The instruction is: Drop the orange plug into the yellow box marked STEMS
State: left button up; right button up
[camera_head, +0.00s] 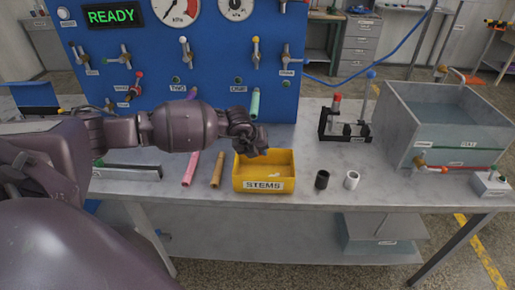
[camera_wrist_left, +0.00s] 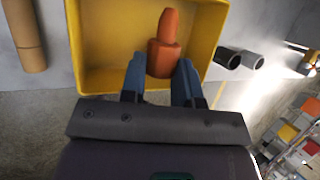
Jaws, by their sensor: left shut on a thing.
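The yellow box (camera_head: 287,183) marked STEMS stands near the front of the metal table, its open top facing up. My left gripper (camera_head: 253,151) is above the back left part of the box. In the left wrist view the left gripper (camera_wrist_left: 161,80) is shut on the orange plug (camera_wrist_left: 164,55), with a blue finger on each side of its wide end. The plug's narrower end points away from the gripper, over the inside of the yellow box (camera_wrist_left: 75,45). The head view does not show the plug clearly. My right gripper is not in view.
A pink tube (camera_head: 190,168) and a brown tube (camera_head: 217,169) lie left of the box. A blue panel (camera_head: 215,65) with valves and hoses rises behind. A water tank (camera_head: 450,125) is at the right.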

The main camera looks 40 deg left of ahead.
pick_arm(q)
notch_tip(320, 180, down, 4)
jog(key=shift+f+b, duration=0.1)
jog(key=shift+b, duration=0.95)
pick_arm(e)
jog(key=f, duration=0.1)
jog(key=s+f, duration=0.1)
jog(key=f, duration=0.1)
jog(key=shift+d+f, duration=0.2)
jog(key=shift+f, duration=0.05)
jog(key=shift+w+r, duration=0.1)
pick_arm(q)
jog(key=o, duration=1)
jog(key=shift+c, duration=0.2)
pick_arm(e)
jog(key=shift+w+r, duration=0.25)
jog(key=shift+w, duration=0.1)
pick_arm(q)
jog(key=v, duration=1.1)
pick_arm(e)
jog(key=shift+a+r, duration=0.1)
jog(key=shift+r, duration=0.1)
